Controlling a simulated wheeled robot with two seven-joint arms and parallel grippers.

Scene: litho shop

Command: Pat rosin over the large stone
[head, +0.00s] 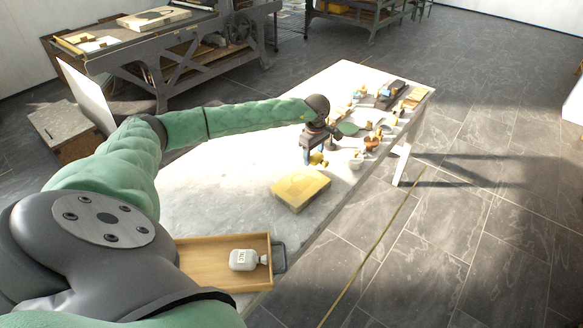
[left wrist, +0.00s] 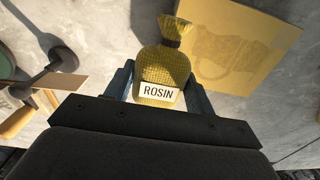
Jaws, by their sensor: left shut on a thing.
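My left gripper (head: 313,157) is over the far half of the table. In the left wrist view its two fingers (left wrist: 160,88) are shut on a yellow woven rosin bag (left wrist: 162,68), tied at the neck and labelled ROSIN. In the head view the bag (head: 318,159) shows small and yellow below the gripper. The large stone (head: 300,187) is a yellowish slab lying flat on the table, nearer to me than the bag. In the left wrist view the stone (left wrist: 262,50) lies to the right of the bag, with a faint drawing on its face. My right gripper is out of view.
A wooden tray (head: 205,246) with a bottle labelled TALC (head: 243,259) sits at the table's near end. Several small tools, cups and bowls crowd the table's far right end around a green disc (head: 348,128). The table (head: 235,180) is bare left of the stone.

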